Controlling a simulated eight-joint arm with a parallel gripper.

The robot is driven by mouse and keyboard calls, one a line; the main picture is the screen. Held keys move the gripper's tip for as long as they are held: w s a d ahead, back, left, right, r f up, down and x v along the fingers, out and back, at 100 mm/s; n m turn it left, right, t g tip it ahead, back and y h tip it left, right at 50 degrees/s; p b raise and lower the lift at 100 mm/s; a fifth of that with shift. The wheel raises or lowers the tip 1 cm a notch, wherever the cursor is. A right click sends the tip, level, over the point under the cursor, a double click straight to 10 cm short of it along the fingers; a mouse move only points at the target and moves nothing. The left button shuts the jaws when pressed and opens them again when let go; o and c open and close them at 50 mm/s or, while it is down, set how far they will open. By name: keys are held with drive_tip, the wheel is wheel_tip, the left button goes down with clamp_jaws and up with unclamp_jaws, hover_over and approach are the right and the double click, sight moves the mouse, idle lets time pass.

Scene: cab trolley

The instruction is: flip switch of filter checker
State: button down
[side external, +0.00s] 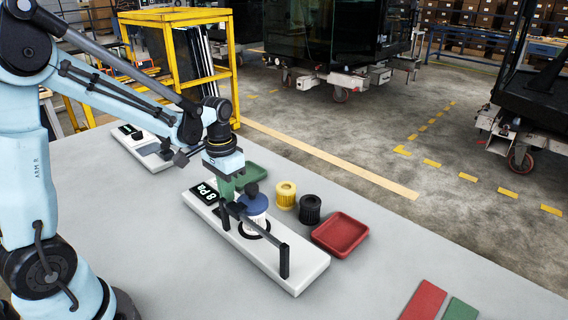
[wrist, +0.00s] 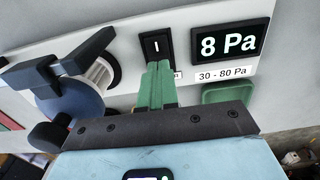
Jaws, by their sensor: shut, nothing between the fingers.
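The filter checker is a long white unit (side external: 300,276) on the grey table. Its dark display (side external: 204,192) reads 8 Pa, also clear in the wrist view (wrist: 230,43). A black rocker switch (wrist: 156,45) marked "I" sits left of the display in the wrist view. My gripper (wrist: 158,66) has its green fingers shut and empty, with the tips at the lower edge of the switch; I cannot tell whether they touch it. In the side view my gripper (side external: 225,203) is low over the checker and hides the switch. A blue-capped white filter (side external: 256,208) stands under a black clamp arm.
A yellow filter (side external: 285,194), a black filter (side external: 310,209) and a red tray (side external: 341,234) stand behind the checker. A green tray (side external: 252,173) is partly hidden. Another white device (side external: 150,149) lies at left. Red (side external: 423,301) and green pads lie at front right.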

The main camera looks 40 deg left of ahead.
drive_tip(key=shift+f, duration=0.5)
idle(0.3)
drive_tip(key=shift+r, duration=3.55)
drive_tip(key=s+d+r+t, duration=0.2)
drive_tip(key=s+d+t, duration=0.4)
drive_tip(key=d+t, duration=0.1)
drive_tip(key=shift+s+d+r, duration=0.2)
drive_tip(key=shift+d+r, duration=0.05)
drive_tip(key=shift+d, duration=0.35)
